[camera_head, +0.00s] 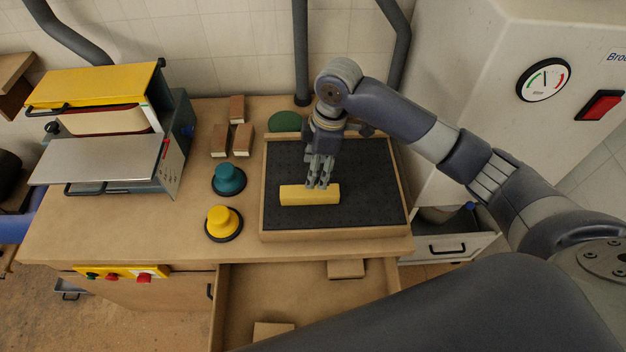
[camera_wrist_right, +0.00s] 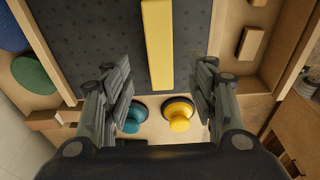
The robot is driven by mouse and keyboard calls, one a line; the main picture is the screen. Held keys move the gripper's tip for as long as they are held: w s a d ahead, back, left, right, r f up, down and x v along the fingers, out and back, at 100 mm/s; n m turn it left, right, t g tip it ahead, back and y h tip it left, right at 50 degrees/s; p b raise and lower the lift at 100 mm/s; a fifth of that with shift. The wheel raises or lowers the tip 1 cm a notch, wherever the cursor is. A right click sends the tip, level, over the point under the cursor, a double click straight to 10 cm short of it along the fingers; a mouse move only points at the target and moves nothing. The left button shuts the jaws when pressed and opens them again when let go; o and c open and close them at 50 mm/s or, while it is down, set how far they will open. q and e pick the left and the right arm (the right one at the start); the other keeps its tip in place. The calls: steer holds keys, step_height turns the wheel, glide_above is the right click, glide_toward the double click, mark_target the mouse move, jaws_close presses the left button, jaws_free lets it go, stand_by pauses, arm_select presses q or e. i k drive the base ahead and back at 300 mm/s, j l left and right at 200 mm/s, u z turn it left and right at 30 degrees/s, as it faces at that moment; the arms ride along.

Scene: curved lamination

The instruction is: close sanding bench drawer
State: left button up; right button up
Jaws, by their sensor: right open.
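The sanding bench drawer (camera_head: 300,282) is pulled out below the front edge of the bench, open at the top. A wooden block (camera_head: 346,268) lies inside near the back, and another block (camera_head: 272,330) lies nearer the front. My right arm crosses over the drawer's right side and hides part of it. My right gripper (camera_head: 318,184) is open and points down over the yellow bar (camera_head: 295,196) on the dark sanding mat, away from the drawer. In the right wrist view the drawer (camera_wrist_right: 282,45) shows at the right. My left gripper is not in view.
The wooden bench top (camera_head: 120,225) carries a yellow sander (camera_head: 100,90), a teal knob pad (camera_head: 228,179), a yellow knob pad (camera_head: 222,222) and small blocks (camera_head: 242,140). The mat's raised wooden frame (camera_head: 335,234) borders the front. A grey machine cabinet stands at right.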

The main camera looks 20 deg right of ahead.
mark_target(300, 293)
steer(key=k+l, duration=0.15)
steer(key=k, duration=0.6)
steer(key=k+l, duration=0.1)
steer(key=k, duration=0.65)
